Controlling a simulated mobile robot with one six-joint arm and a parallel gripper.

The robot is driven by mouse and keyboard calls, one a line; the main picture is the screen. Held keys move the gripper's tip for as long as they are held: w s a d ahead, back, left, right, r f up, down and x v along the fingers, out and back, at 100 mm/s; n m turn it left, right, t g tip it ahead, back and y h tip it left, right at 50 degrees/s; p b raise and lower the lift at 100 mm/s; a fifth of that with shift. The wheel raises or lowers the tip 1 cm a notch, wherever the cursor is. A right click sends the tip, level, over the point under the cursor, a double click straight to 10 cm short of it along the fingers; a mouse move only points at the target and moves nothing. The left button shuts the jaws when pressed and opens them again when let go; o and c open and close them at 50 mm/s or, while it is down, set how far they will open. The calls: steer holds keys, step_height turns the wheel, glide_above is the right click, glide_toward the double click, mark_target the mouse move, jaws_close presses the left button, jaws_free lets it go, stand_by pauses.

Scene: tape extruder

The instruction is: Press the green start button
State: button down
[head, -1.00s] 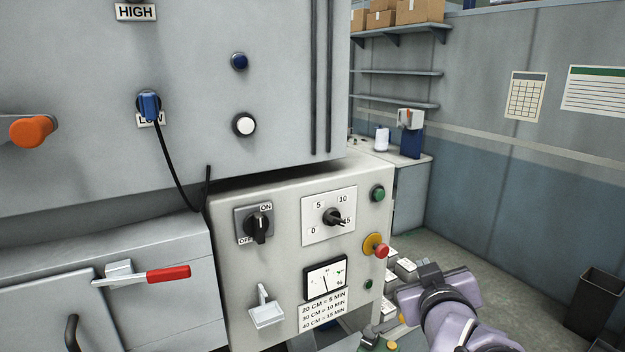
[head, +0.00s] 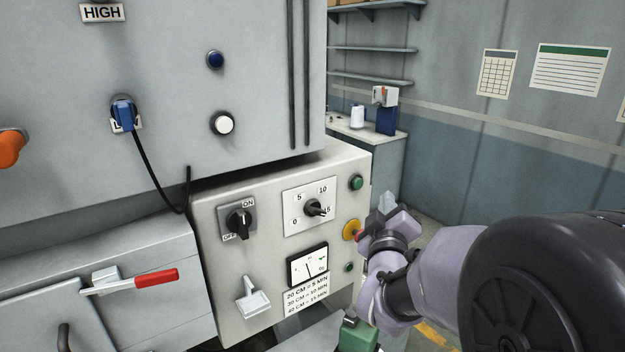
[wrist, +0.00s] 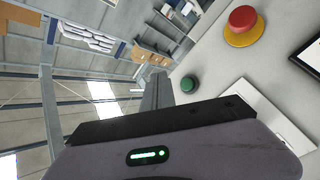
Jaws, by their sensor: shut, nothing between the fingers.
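The green button (head: 356,182) is at the upper right of the pale control panel (head: 262,260). It also shows in the wrist view (wrist: 189,84), beyond the dark edge of my gripper. My gripper (head: 386,204) is shut and empty, just right of the panel and a little lower than the green button in the head view. A visible gap separates them in the picture; the depth between them is hard to tell. The red stop button (wrist: 242,18) on its yellow base (head: 351,229) is below the green one; my gripper partly hides it in the head view.
A smaller green button or lamp (head: 348,267) sits lower on the panel. A timer dial (head: 315,208), rotary switch (head: 239,222) and meter (head: 307,265) are to the left. A red-handled lever (head: 155,279) sticks out farther left. Shelves (head: 370,80) stand behind.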

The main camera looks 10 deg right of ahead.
mark_target(358, 183)
steer(key=shift+w+a, duration=0.3)
steer(key=shift+w, duration=0.5)
steer(key=shift+w+a, duration=0.35)
steer(key=shift+w, duration=0.5)
steer(key=shift+w+a, duration=0.3)
steer(key=shift+w, duration=0.5)
steer(key=shift+w+a, duration=0.1)
steer(key=shift+w, duration=0.3)
steer(key=shift+w+a+b, duration=0.2)
steer(key=shift+w+b, duration=0.2)
steer(key=shift+w, duration=0.05)
stand_by(0.6)
stand_by(0.3)
steer(key=shift+s+d+b, duration=0.3)
steer(key=shift+s+b, duration=0.2)
steer(key=shift+s, duration=0.35)
